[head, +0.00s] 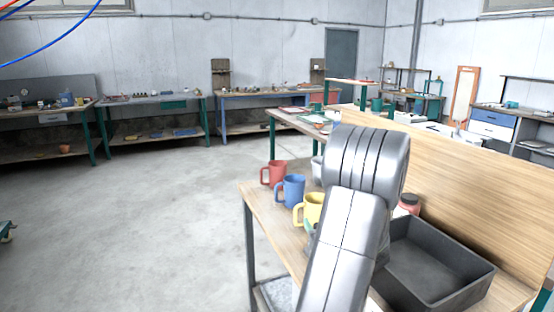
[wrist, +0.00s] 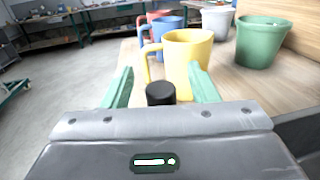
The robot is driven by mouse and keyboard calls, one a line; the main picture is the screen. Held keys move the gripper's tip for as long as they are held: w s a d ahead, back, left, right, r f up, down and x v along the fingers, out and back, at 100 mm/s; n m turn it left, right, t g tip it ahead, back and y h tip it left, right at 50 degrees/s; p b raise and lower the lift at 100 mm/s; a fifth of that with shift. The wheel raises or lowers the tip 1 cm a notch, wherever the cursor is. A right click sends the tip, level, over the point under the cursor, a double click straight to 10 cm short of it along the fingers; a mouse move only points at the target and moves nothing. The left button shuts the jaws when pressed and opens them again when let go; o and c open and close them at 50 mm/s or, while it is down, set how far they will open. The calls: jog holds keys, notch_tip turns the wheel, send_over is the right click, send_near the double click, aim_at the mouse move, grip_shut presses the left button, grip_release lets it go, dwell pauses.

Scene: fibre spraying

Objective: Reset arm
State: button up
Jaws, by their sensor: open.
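My gripper (wrist: 162,88) is open in the wrist view, with its two green fingers apart and a yellow mug (wrist: 188,58) beyond them. I cannot tell whether the fingers touch the mug. In the head view my grey arm reaches over the wooden table (head: 262,192) and hides most of the gripper. The yellow mug (head: 312,208) shows there just left of the arm, upright on the table.
A blue mug (head: 291,190) and a red mug (head: 273,172) stand behind the yellow one. A green cup (wrist: 262,42) and a white cup (wrist: 217,22) stand to the right. An empty dark tray (head: 440,262) lies right of my arm, before a wooden panel (head: 450,165).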

jog(key=shift+r+p, duration=0.45)
jog(key=shift+r, duration=0.5)
jog(key=shift+p, duration=0.8)
notch_tip(320, 180, down, 2)
jog(key=shift+b, duration=0.5)
jog(key=shift+r, duration=0.25)
jog(key=shift+a, duration=0.1)
